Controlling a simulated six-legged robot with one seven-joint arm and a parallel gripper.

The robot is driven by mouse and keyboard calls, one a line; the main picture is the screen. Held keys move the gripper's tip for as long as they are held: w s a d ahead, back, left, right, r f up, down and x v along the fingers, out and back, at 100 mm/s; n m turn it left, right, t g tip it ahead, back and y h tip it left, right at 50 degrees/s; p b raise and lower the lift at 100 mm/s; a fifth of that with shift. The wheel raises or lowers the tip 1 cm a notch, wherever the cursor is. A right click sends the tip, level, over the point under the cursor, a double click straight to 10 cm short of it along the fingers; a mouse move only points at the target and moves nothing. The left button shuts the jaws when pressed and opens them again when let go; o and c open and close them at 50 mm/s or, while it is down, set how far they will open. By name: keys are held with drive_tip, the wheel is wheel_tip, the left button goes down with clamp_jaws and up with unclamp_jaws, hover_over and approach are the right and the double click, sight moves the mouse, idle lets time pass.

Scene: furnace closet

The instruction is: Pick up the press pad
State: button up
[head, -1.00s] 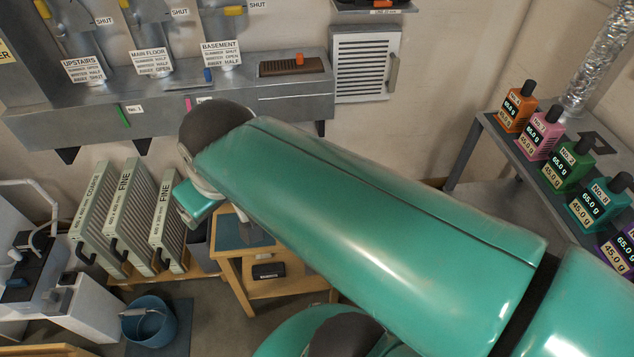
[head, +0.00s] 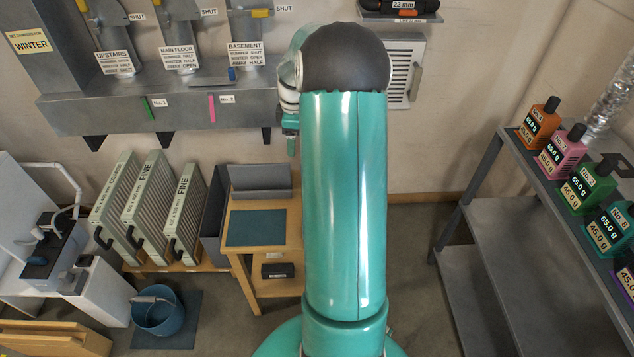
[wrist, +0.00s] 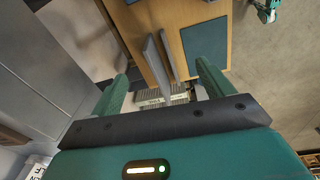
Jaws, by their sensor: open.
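In the head view a dark block with a small pale label (head: 277,271) lies on the lower shelf of a wooden stand (head: 235,262). I cannot tell for certain whether it is the press pad. A flat teal mat (head: 256,227) lies on the stand's top, and it also shows in the wrist view (wrist: 206,44). My gripper (wrist: 162,72) is open and empty. Its green fingers are apart, with the stand's grey upright panel (wrist: 158,62) seen between them from above. In the head view the gripper is mostly hidden behind my arm.
Upright filters (head: 150,205) stand left of the stand, and a blue bucket (head: 157,312) is on the floor. A grey duct (head: 185,117) runs along the wall. A metal shelf (head: 500,215) with labelled bottles (head: 540,122) is at right. Floor between stand and shelf is clear.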

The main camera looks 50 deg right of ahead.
drive_tip(key=s+d+f+n+y, duration=0.1)
drive_tip(key=s+d+f, duration=0.4)
drive_tip(key=d+f, duration=0.6)
drive_tip(key=f, duration=0.4)
drive_tip(key=a+f, duration=0.1)
drive_tip(key=f, duration=0.2)
drive_tip(key=shift+w+a+f, duration=0.1)
drive_tip(key=shift+w, duration=0.2)
drive_tip(key=f, duration=0.6)
drive_tip(key=shift+w+a+f, duration=0.2)
drive_tip(key=shift+w, duration=0.2)
drive_tip(key=shift+c, duration=0.2)
drive_tip(key=c, duration=1.2)
drive_tip(key=shift+o, duration=0.2)
drive_tip(key=shift+r, duration=0.1)
